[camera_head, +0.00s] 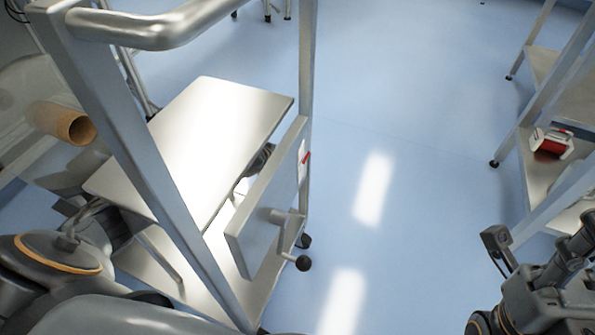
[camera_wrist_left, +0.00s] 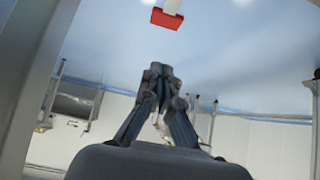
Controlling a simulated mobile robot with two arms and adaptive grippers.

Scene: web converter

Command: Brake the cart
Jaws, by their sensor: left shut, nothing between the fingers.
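The metal cart (camera_head: 268,105) stands at the left of the head view, with a tubular handle (camera_head: 160,28) on top. A red-tipped part (camera_head: 305,159) with a white body shows at the edge of its upright side panel (camera_head: 262,213). In the left wrist view a red block (camera_wrist_left: 166,18) on a white stem is at the top, beyond and apart from my left gripper (camera_wrist_left: 157,70), which is shut and empty. In the head view a dark part, seemingly that gripper, is mostly hidden behind the panel. My right arm is at the lower right; its fingers are not clear.
A black knob (camera_head: 303,263) sits on a short bar low on the cart. A brown roll (camera_head: 76,126) is at the left. A shelf rack (camera_head: 545,180) with a red and white item (camera_head: 552,144) stands at the right. The blue floor between is clear.

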